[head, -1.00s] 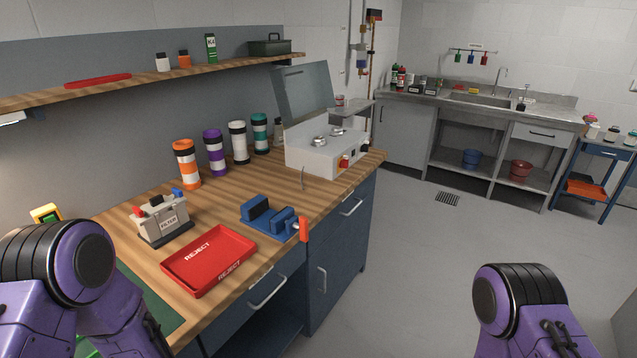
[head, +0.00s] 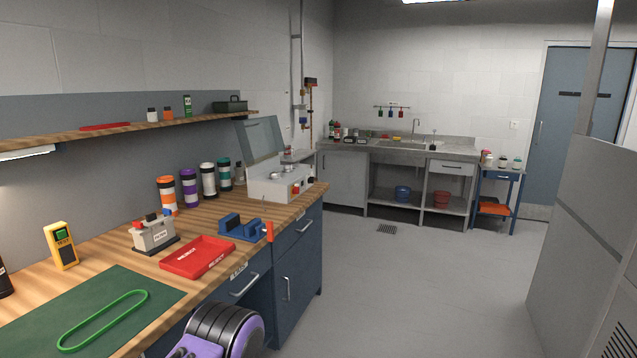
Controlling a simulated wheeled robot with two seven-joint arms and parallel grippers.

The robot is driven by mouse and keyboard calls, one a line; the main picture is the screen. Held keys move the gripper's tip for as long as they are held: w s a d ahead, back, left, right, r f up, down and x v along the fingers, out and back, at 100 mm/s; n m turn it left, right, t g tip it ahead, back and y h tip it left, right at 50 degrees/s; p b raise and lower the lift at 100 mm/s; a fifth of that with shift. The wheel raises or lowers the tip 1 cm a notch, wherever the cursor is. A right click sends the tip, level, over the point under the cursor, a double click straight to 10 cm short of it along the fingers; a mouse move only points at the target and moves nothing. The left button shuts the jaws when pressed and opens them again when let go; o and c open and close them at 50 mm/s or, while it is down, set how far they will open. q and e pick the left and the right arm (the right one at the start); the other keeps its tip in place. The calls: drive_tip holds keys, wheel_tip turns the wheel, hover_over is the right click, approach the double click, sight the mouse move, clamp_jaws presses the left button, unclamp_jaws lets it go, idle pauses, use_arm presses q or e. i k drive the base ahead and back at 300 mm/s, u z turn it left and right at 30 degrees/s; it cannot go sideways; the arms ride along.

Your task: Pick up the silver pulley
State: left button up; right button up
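A white machine (head: 268,192) with a raised grey lid (head: 259,138) stands at the far end of the wooden bench. Small silver round parts, which look like pulleys, show on its top; they are too small to tell apart clearly. Neither of my grippers is in view. Only a purple and black joint of one of my arms shows at the bottom, in front of the bench, well short of the machine.
The bench holds a green mat (head: 30,335) with a green belt (head: 72,346), a yellow meter (head: 61,246), a filter box (head: 154,234), a red reject tray (head: 190,272), a blue vise (head: 240,229) and several striped canisters. The floor right of the bench is clear; a grey cabinet (head: 590,250) stands at right.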

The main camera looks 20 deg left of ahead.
sight(276, 177)
drive_tip(key=z, duration=0.4)
drive_tip(key=i, duration=3.3)
drive_tip(key=u, duration=0.7)
drive_tip(key=i, duration=1.05)
drive_tip(key=u, duration=0.95)
